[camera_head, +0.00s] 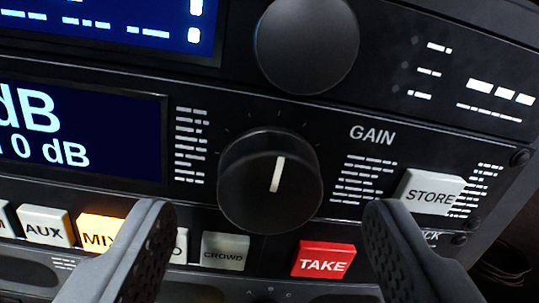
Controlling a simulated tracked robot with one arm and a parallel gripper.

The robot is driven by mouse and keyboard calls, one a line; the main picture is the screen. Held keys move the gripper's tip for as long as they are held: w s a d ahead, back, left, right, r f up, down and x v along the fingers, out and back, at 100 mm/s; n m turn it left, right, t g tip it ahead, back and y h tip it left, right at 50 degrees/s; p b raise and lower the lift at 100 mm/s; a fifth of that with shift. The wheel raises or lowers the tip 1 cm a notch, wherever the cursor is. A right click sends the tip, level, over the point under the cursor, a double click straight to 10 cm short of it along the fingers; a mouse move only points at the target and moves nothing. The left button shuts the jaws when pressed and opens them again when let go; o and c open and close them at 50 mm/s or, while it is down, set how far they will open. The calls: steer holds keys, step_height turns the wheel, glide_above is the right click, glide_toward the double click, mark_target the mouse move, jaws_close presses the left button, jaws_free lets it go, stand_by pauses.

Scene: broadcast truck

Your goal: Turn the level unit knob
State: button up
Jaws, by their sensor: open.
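My gripper (266,225) is open and empty, with one dark finger at the lower left and one at the lower right. The knob shows between and beyond the fingers, apart from them.
A plain black knob (307,42) is just above. A red TAKE button (323,259) and a grey CROWD button (225,251) lie below. A white STORE button (430,192) is at right. The left finger partly hides the row with the yellow MIX button (98,231).

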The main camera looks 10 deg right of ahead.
mark_target(270, 182)
steer(key=shift+w+p, duration=0.4)
steer(key=shift+w, duration=0.95)
steer(key=c, duration=1)
steer(key=shift+o, duration=0.2)
steer(key=shift+d, duration=0.15)
